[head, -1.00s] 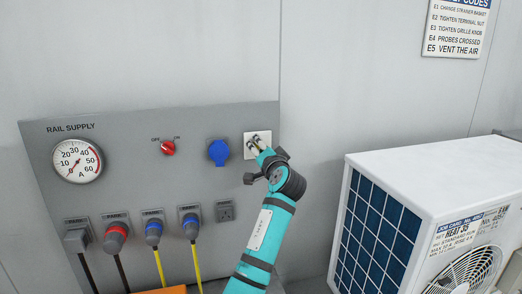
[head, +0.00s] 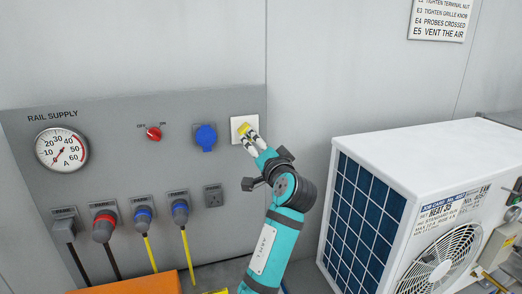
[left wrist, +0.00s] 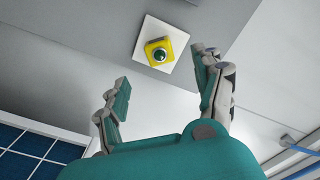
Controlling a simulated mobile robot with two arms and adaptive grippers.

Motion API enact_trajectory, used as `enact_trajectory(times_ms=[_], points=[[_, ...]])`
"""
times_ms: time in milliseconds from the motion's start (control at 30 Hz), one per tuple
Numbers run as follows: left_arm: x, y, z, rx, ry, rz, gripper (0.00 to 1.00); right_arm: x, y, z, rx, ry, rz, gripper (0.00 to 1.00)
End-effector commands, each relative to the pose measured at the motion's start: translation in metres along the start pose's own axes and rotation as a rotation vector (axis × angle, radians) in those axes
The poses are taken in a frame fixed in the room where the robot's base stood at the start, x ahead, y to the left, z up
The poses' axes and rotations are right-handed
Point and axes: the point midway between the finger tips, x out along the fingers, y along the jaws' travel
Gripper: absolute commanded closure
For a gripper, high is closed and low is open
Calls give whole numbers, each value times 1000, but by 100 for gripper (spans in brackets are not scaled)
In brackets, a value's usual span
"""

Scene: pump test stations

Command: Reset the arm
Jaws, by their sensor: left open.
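My left arm, teal with dark joints, reaches up from the bottom of the head view. Its gripper (head: 250,138) is just in front of a white square plate (head: 238,123) with a yellow block on it (head: 243,129). In the left wrist view the two fingers (left wrist: 163,98) are spread apart and empty. Beyond them the white plate (left wrist: 148,34) carries the yellow block (left wrist: 153,46) with a round green button (left wrist: 159,55). The fingers do not touch it. My right gripper is in neither view.
The grey rail supply panel holds a gauge (head: 62,149), a red switch (head: 154,133), a blue socket (head: 206,137) and several plugs with cables. A white heat unit (head: 426,162) stands at the right. An orange surface (head: 140,286) shows at the bottom.

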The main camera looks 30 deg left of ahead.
Motion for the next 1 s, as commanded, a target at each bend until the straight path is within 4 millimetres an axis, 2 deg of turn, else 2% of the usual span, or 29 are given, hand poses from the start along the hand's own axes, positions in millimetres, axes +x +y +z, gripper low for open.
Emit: enact_trajectory(times_ms=[133, 333, 467, 567, 667, 800, 900, 1000], points=[[-16, 0, 0, -1, 0, 1, 32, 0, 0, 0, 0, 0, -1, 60], [-20, 0, 0, 0, -1, 0, 32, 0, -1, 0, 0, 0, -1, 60], [-22, 15, 17, -3, -13, 39, 32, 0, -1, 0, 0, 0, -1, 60], [-32, 46, 53, -13, -45, 131, 32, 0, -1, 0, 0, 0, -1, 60], [-54, 88, 106, -29, -97, 274, 32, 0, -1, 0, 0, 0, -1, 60], [-106, 139, 186, -52, -195, 502, 32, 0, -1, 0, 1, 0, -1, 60], [-152, 164, 240, -61, -277, 664, 32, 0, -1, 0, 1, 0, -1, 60], [-197, 177, 280, -67, -353, 801, 32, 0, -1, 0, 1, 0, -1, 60]])
